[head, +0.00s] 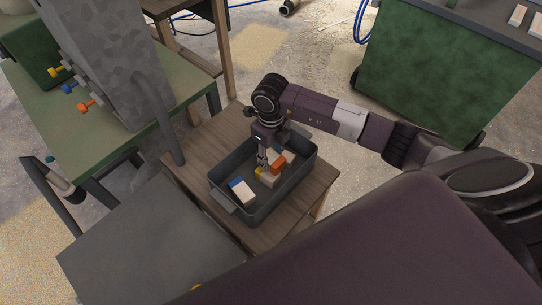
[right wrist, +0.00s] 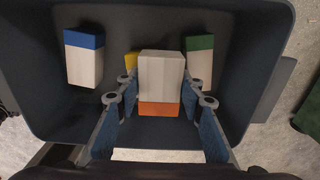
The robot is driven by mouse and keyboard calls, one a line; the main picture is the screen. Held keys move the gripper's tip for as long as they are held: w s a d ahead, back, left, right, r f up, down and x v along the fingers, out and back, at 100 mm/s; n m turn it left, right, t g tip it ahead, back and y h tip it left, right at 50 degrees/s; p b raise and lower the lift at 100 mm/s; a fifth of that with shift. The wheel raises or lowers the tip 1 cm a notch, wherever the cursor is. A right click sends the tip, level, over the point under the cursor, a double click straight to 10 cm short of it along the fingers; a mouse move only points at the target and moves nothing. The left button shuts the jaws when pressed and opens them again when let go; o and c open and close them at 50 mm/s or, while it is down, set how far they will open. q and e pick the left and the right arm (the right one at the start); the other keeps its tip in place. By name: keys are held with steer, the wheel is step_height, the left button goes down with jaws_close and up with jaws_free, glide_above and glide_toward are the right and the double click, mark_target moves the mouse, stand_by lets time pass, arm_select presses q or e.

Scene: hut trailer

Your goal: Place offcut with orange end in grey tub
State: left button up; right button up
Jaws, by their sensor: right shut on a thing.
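The offcut with the orange end (right wrist: 161,75) is pale wood with one orange end, which also shows in the head view (head: 279,163). My right gripper (right wrist: 159,82) is shut on it, one finger on each side. The gripper reaches down into the grey tub (head: 281,204), and the offcut is within its rim. It looks larger than the other offcuts in the right wrist view; whether it touches them or the floor I cannot tell. The tub also fills most of the right wrist view (right wrist: 55,112). My left gripper is not in view.
Inside the tub lie a blue-ended offcut (right wrist: 84,60), a yellow-ended one (right wrist: 131,62), partly hidden, and a green-ended one (right wrist: 200,62). The tub stands on a small wooden table (head: 203,150). A green bench (head: 30,88) stands left and a green cabinet (head: 440,75) at right.

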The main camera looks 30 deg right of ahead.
mark_target(271, 157)
steer(key=shift+f+b, duration=0.35)
steer(key=shift+f, duration=0.15)
steer(key=o, duration=1.2)
steer(key=shift+r, duration=0.1)
steer(key=shift+c, duration=0.2)
steer(key=shift+r, duration=0.1)
steer(key=shift+r+p, duration=0.3)
steer(key=shift+p, duration=0.15)
step_height(271, 157, up, 12)
steer(key=b, duration=0.1)
steer(key=shift+s, duration=0.1)
